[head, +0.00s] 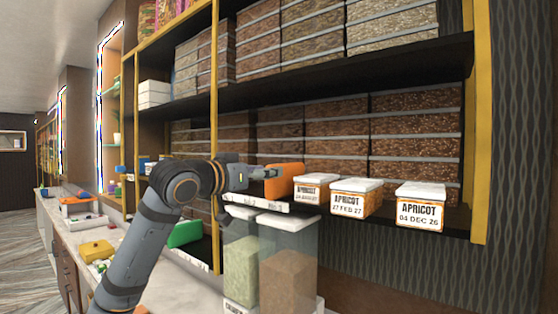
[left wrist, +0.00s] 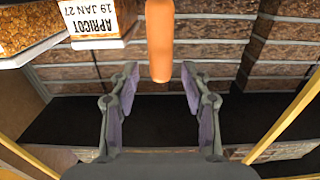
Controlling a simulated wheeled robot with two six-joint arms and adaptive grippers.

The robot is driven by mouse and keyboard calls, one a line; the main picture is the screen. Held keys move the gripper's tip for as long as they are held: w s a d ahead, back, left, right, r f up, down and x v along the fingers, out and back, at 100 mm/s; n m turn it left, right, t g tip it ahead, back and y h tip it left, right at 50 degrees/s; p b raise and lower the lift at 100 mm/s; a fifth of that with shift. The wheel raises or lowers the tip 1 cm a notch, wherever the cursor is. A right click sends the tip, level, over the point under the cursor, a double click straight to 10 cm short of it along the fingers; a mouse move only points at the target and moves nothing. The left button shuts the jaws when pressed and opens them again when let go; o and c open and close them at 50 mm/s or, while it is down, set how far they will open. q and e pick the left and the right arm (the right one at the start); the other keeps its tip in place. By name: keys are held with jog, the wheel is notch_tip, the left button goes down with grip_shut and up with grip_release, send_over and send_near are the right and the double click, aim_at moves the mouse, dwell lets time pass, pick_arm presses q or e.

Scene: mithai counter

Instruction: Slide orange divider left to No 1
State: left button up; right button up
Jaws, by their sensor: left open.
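The orange divider (head: 283,180) stands on the middle shelf, just left of the row of apricot boxes. In the left wrist view the divider (left wrist: 159,40) shows edge-on at top centre. My left gripper (head: 272,172) is at the divider in the head view. In the left wrist view my left gripper (left wrist: 158,78) is open, with its two fingers apart on either side of the divider's line; I see no contact. A white label strip (head: 270,199) runs along the shelf edge below; its markings are too small to read. My right gripper is not in view.
Apricot boxes (head: 349,196) with white lids stand right of the divider; one apricot box (left wrist: 92,22) is close in the wrist view. Tall clear bins (head: 287,265) stand below the shelf. A green object (head: 185,234) lies lower left. Stacked packs fill the back.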

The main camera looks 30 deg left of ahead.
aim_at(286, 180)
pick_arm(q)
jog(key=w+p, duration=0.1)
jog(key=w, duration=0.2)
jog(key=w+p, duration=0.1)
jog(key=w, duration=0.2)
jog(key=shift+d, duration=0.2)
jog(key=shift+w+f+p, duration=0.2)
jog(key=shift+w+p, duration=0.1)
jog(key=shift+p, duration=0.1)
jog(key=shift+s, duration=0.25)
jog(key=shift+c, duration=0.4)
jog(key=shift+w, duration=0.15)
grip_shut()
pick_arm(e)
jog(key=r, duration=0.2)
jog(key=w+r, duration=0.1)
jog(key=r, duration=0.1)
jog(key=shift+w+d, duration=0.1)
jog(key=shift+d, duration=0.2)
